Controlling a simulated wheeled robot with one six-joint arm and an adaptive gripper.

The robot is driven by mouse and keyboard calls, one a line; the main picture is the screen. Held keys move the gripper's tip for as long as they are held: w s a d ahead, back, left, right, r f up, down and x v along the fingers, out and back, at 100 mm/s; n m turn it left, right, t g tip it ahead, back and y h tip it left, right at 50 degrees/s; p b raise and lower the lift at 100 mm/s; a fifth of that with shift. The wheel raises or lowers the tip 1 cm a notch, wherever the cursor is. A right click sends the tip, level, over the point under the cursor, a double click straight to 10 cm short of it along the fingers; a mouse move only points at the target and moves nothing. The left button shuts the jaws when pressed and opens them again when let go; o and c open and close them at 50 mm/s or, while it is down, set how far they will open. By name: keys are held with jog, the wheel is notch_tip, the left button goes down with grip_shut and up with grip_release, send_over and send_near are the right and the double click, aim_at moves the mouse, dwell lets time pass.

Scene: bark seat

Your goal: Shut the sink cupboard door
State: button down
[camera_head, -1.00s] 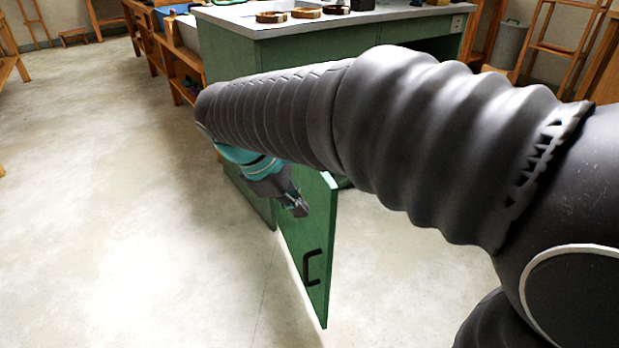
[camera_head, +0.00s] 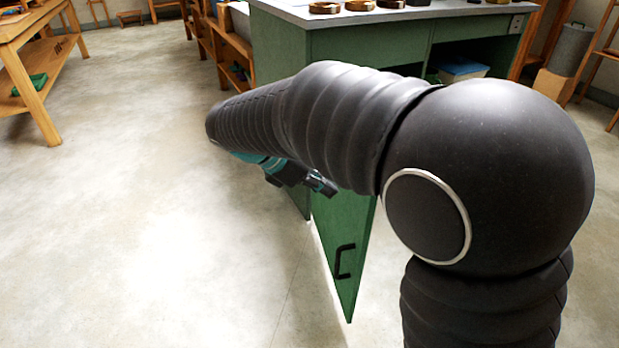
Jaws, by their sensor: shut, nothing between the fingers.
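The sink cupboard door (camera_head: 338,225) is a green panel with a black handle (camera_head: 345,262). It stands open, swung out from the green cupboard (camera_head: 285,75) under a pale worktop. My arm crosses in front and hides the door's upper part and most of the cupboard front. My gripper (camera_head: 328,187) is shut and empty, by the upper part of the door and above the handle. I cannot tell whether it touches the door.
Round brass-coloured items (camera_head: 326,7) stand on the worktop. A wooden bench (camera_head: 35,50) stands at far left. The concrete floor (camera_head: 150,200) at left is clear.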

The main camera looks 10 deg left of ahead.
jog(key=shift+w+d+f, duration=0.2)
jog(key=shift+w+d, duration=0.1)
jog(key=shift+d, duration=0.55)
jog(key=shift+w+d+f, duration=0.25)
jog(key=shift+w+d, duration=0.05)
jog(key=shift+d, duration=0.55)
jog(key=shift+w+d+f, duration=0.2)
jog(key=shift+w+d, duration=0.1)
jog(key=shift+d, duration=0.55)
